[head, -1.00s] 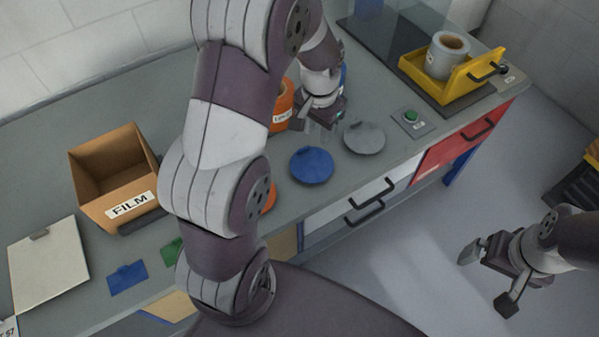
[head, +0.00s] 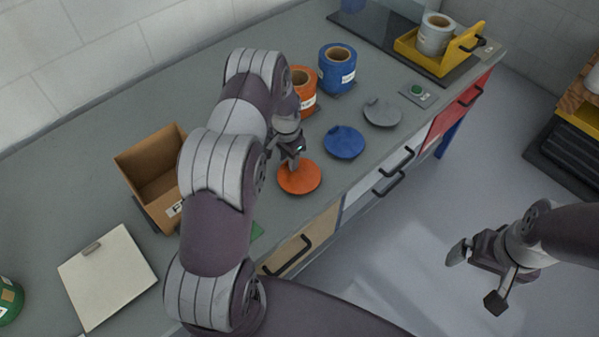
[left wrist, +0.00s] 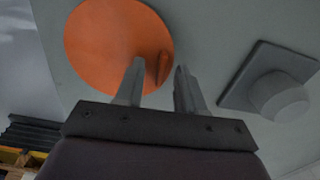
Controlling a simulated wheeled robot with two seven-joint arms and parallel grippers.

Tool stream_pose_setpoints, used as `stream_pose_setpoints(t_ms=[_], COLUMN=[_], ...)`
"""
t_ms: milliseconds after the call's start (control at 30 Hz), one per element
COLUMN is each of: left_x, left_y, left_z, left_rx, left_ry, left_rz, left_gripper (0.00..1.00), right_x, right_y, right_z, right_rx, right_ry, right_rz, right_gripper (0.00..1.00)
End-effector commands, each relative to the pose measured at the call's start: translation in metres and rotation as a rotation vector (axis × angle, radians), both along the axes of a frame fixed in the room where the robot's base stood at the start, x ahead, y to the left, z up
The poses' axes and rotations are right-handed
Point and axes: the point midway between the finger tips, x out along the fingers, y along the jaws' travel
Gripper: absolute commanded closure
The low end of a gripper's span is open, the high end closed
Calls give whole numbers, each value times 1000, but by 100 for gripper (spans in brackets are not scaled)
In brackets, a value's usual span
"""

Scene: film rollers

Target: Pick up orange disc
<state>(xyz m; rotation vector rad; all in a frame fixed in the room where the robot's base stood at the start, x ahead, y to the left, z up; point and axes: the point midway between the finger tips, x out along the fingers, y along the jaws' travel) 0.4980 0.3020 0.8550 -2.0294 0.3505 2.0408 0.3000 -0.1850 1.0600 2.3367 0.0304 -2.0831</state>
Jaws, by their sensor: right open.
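The flat orange disc (head: 299,178) lies on the grey worktop near its front edge. My left gripper (head: 292,163) is just above its far edge. In the left wrist view the orange disc (left wrist: 108,45) fills the upper left, with a small raised tab on it. The two fingers of my left gripper (left wrist: 158,82) stand apart with a gap between them, and the tab shows in line with that gap, beyond the tips. I cannot tell whether they touch it. My right gripper (head: 475,277) is open and empty over the floor at the right.
A blue disc (head: 343,142) and a grey disc (head: 382,112) lie to the right. Orange (head: 302,97) and blue (head: 338,68) film rolls stand behind. A cardboard box (head: 150,165) is left of my arm. The wrist view shows a square-based grey knob (left wrist: 278,95) beside the disc.

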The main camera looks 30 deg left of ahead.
Motion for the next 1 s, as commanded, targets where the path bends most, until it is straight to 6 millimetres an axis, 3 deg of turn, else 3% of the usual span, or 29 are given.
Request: stream_pose_setpoints(t_ms=[200, 300, 333, 767, 1000], left_x=[0, 0, 0, 1, 2], left_y=[0, 0, 0, 0, 0], left_z=[-2, -2, -2, 3, 38], left_rx=[1, 1, 1, 1, 1], left_ry=[-1, -1, -1, -3, -6], left_rz=[1, 1, 1, 1, 1], left_gripper=[62, 94, 100, 100, 100], right_x=[0, 0, 0, 0, 0], right_y=[0, 0, 0, 0, 0], right_z=[0, 0, 0, -2, -14], right_rx=[0, 0, 0, 0, 0], right_ry=[0, 1, 1, 0, 1], right_rz=[0, 0, 0, 0, 0], right_gripper=[0, 0, 0, 0, 0])
